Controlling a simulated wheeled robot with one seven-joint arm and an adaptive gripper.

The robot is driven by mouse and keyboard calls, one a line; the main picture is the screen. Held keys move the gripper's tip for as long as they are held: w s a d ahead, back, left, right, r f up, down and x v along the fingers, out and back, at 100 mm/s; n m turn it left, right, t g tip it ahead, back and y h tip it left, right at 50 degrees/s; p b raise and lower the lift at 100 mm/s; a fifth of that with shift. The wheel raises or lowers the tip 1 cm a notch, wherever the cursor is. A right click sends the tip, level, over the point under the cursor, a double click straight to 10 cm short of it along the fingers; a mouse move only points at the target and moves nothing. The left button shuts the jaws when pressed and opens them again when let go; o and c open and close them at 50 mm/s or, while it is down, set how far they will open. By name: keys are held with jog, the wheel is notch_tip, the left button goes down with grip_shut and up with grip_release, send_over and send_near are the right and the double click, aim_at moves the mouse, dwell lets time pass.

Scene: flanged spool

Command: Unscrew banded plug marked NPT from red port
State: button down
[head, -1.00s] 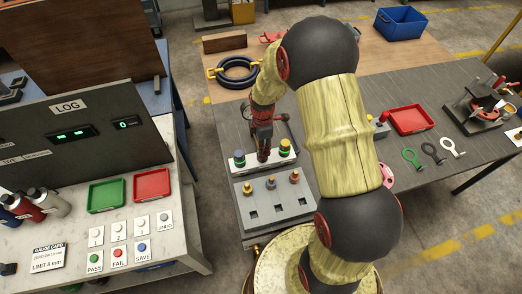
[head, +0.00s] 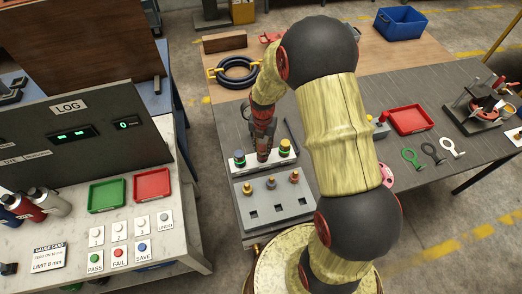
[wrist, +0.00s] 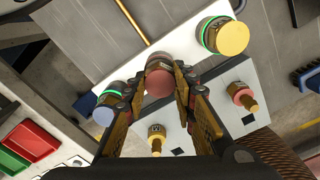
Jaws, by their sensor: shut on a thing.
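My gripper (wrist: 160,92) is shut on a brass plug with a dull red face (wrist: 158,84), the middle one of three on a white rail (wrist: 122,83). The fingers flank it on both sides. In the head view my gripper (head: 262,153) points down at the rail's middle and hides the plug and red port. A blue-faced fitting (wrist: 104,113) with a green band sits left of the plug. A yellow-faced fitting (wrist: 228,38), also green-banded, sits to its right. I cannot read an NPT mark or tell whether the plug is still seated.
A grey block (head: 270,212) in front of the rail carries several small brass fittings and square holes. Green (head: 107,195) and red (head: 151,184) trays lie on the left bench. Another red tray (head: 410,119) and ring-ended tools lie right. A blue cable coil (head: 235,70) lies behind.

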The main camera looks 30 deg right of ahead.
jog(key=c, duration=1.4)
grip_release()
jog(key=m, duration=0.4)
jog(key=shift+m, duration=0.3)
jog(key=m, duration=0.4)
jog(key=shift+m, duration=0.4)
jog(key=m, duration=1.4)
jog(key=shift+c, duration=0.3)
jog(key=c, duration=1.1)
